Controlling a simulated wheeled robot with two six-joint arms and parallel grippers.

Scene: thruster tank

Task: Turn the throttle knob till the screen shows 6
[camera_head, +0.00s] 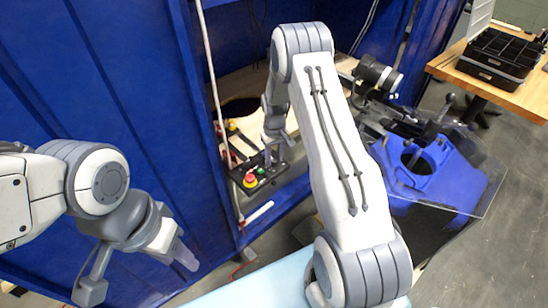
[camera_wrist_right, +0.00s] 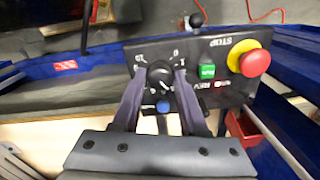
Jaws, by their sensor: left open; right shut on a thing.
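The throttle knob (camera_wrist_right: 160,76) is a round black dial with a white mark, on a black control panel (camera_wrist_right: 140,57) with white lettering. My right gripper (camera_wrist_right: 160,83) has its two fingers closed on either side of the knob. In the head view the right gripper (camera_head: 273,158) reaches down to the panel, and the knob is too small to make out. A small red patch (camera_wrist_right: 221,86) beside the lettering may be the screen; I cannot read a number on it. My left gripper (camera_head: 180,250) is open and empty at the lower left, away from the panel.
The panel also carries a red stop button on a yellow collar (camera_wrist_right: 254,61), a green button (camera_wrist_right: 207,71) and a blue button (camera_wrist_right: 163,106). Blue walls (camera_head: 110,100) flank the panel opening. A black toolbox (camera_head: 495,62) sits on a wooden table at upper right.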

